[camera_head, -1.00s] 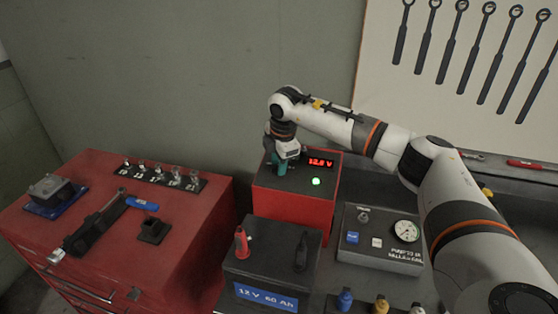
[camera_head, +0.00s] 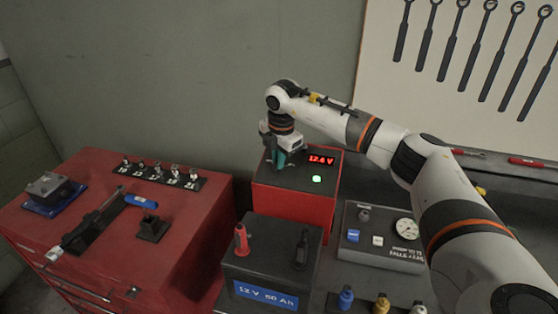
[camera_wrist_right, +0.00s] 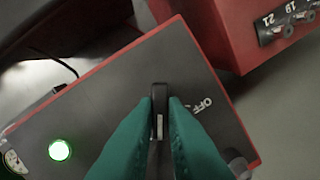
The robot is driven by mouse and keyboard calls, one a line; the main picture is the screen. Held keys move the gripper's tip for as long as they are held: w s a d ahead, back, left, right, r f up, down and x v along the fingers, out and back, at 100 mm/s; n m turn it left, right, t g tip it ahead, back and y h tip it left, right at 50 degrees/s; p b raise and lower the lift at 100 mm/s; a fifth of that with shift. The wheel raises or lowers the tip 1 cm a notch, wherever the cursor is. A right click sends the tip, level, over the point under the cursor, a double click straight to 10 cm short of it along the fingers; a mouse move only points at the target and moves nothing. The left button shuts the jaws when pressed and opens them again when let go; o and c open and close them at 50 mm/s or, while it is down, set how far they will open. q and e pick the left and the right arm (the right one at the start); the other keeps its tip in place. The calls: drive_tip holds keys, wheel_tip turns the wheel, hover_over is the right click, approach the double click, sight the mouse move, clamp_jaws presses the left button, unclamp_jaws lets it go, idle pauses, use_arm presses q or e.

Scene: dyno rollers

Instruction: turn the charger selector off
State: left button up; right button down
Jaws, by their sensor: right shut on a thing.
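The charger (camera_head: 295,205) is a red box with a dark top, standing behind the black battery. Its red display (camera_head: 321,160) reads about 12.6 V and a green lamp (camera_head: 317,179) is lit. The lamp also glows in the right wrist view (camera_wrist_right: 59,150). My right gripper (camera_head: 279,162) points down onto the charger's top. In the wrist view its teal fingers (camera_wrist_right: 160,118) are shut on the black selector (camera_wrist_right: 159,92), which has a pale pointer mark. An OFF label (camera_wrist_right: 200,104) shows beside the fingers. The fingers hide part of the selector's surroundings. My left gripper is out of view.
A black 12 V 60 Ah battery (camera_head: 265,268) stands in front of the charger. A grey gauge box (camera_head: 380,255) is to its right. A red tool cabinet (camera_head: 190,235) with sockets and a torque wrench stands at left. Wrenches hang on the wall board.

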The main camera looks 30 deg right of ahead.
drive_tip(key=n, duration=0.3)
drive_tip(key=shift+w+a+r+n+g, duration=0.1)
drive_tip(key=shift+w+n+g, duration=0.05)
drive_tip(key=shift+n+g, duration=0.2)
drive_tip(key=n, duration=0.2)
drive_tip(key=n+b, duration=0.1)
drive_tip(key=n, duration=0.1)
drive_tip(key=shift+w+n+g+h, duration=0.1)
drive_tip(key=shift+n+g+h, duration=0.15)
drive_tip(key=shift+h, duration=0.05)
drive_tip(key=n, duration=0.4)
drive_tip(key=shift+w+a+h, duration=0.1)
drive_tip(key=shift+a+h, duration=0.1)
drive_tip(key=shift+h, duration=0.1)
drive_tip(key=shift+n+h, duration=0.3)
drive_tip(key=shift+n, duration=1.5)
drive_tip(key=shift+a, duration=0.1)
drive_tip(key=c, duration=1.5)
unclamp_jaws()
drive_tip(key=shift+b, duration=0.3)
